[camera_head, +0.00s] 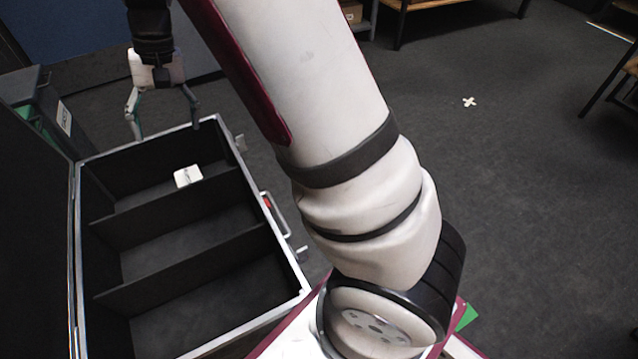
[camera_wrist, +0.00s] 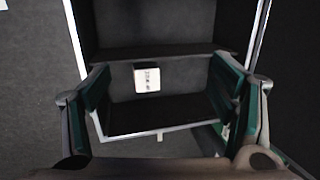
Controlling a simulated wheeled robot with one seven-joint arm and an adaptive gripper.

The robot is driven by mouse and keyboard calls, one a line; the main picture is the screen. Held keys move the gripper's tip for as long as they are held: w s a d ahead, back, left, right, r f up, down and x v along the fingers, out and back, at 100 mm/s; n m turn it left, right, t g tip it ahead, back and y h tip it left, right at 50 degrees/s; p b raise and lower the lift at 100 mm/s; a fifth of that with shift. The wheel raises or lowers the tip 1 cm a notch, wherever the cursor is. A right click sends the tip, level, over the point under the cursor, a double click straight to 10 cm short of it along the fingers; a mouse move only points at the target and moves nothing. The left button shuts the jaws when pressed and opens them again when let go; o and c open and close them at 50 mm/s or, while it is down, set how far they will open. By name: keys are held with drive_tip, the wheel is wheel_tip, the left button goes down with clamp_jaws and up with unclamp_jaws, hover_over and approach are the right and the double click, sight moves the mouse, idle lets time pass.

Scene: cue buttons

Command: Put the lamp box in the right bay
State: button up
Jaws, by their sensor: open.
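A small white box (camera_head: 187,176) with dark print, which looks like the lamp box, lies on the floor of the far bay of an open black case (camera_head: 74,250). The case has three bays split by two dividers. The white box also shows in the wrist view (camera_wrist: 147,79), near a divider and left of the bay's middle. My gripper (camera_head: 164,128) is above the far edge of the case, apart from the box. The middle and near bays look empty.
The raised lid (camera_head: 30,230) stands along the case's left side. A grey bin with green (camera_head: 45,115) stands behind it. A handle (camera_head: 275,213) and latches stick out on the right side. Tables (camera_head: 430,5) stand at the back. Open carpet lies to the right.

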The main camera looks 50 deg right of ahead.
drive_tip(key=s+r+n, duration=0.1)
drive_tip(key=s+r, duration=0.5)
drive_tip(key=s, duration=0.4)
drive_tip(key=s+r+n, duration=0.1)
drive_tip(key=s+r, duration=0.5)
drive_tip(key=s, duration=0.4)
drive_tip(key=s+d+f+n+h, duration=0.1)
drive_tip(key=s+d+h, duration=0.1)
drive_tip(key=s, duration=1.6)
drive_tip(key=shift+s+d+f+n+t+h, duration=0.15)
drive_tip(key=shift+f+n+t+h, duration=0.15)
drive_tip(key=shift+t+h, duration=0.1)
wheel_tip(320, 180, up, 24)
drive_tip(key=t+p, duration=0.3)
drive_tip(key=p, duration=1.9)
drive_tip(key=shift+r+t+p, duration=0.2)
drive_tip(key=shift+t+p, duration=0.1)
